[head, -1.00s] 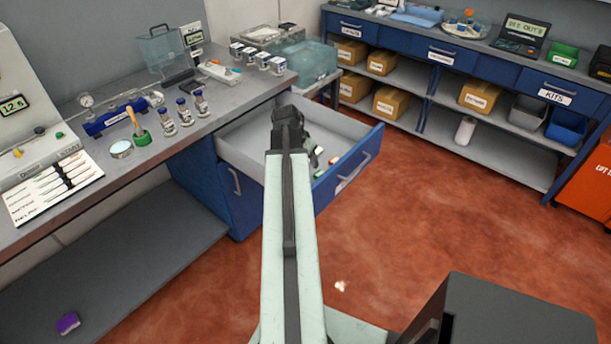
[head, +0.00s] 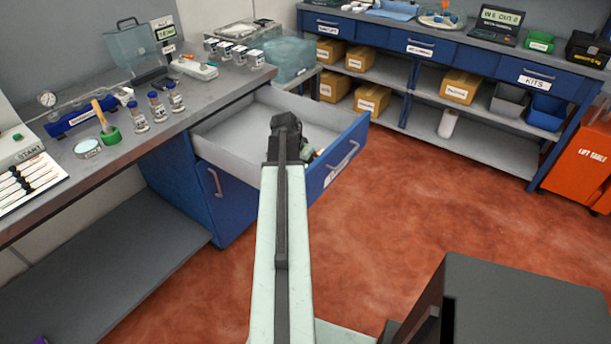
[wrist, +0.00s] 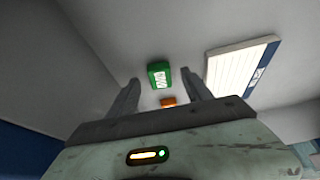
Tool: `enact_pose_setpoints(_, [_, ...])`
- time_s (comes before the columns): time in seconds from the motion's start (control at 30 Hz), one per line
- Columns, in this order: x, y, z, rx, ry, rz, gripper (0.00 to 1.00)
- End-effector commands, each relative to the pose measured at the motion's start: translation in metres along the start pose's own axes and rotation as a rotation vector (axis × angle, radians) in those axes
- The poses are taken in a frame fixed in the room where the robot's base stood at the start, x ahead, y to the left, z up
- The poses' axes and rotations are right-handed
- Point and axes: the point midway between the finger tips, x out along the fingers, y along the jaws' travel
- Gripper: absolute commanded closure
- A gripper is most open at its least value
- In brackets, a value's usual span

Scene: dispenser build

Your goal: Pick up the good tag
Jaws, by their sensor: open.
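A small green tag (wrist: 160,75) with white marks, probably the good tag, lies on the drawer floor in the wrist view. My gripper (wrist: 161,88) is open, its two fingers either side of the view's middle, with the tag between and just beyond their tips. Nothing is held. A small orange piece (wrist: 168,102) lies nearer, between the fingers. In the head view my arm reaches over the open drawer (head: 340,165), and hides most of the drawer's contents. I cannot read the tag's writing.
A white lined card or pad (wrist: 240,68) lies right of the tag in the drawer. Drawer walls close in the space. The workbench (head: 110,165) with bottles stands on the left; blue-fronted shelving (head: 430,75) stands behind.

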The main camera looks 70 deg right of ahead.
Motion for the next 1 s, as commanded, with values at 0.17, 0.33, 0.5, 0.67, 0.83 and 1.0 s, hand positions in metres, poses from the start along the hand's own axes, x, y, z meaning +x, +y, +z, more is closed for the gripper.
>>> enact_pose_setpoints(0.17, [0.007, -0.001, 0.000, -0.001, 0.000, 0.000, 0.42])
enact_pose_setpoints(0.33, [0.006, -0.001, 0.000, -0.001, 0.000, -0.001, 0.67])
enact_pose_setpoints(0.5, [0.006, -0.001, 0.001, -0.002, 0.000, -0.001, 1.00])
enact_pose_setpoints(0.67, [0.006, -0.001, 0.001, -0.002, 0.000, -0.001, 1.00])
enact_pose_setpoints(0.83, [-0.001, -0.001, -0.002, -0.002, 0.000, -0.001, 1.00])
enact_pose_setpoints(1.0, [-0.025, -0.002, -0.013, -0.003, 0.000, -0.001, 1.00])
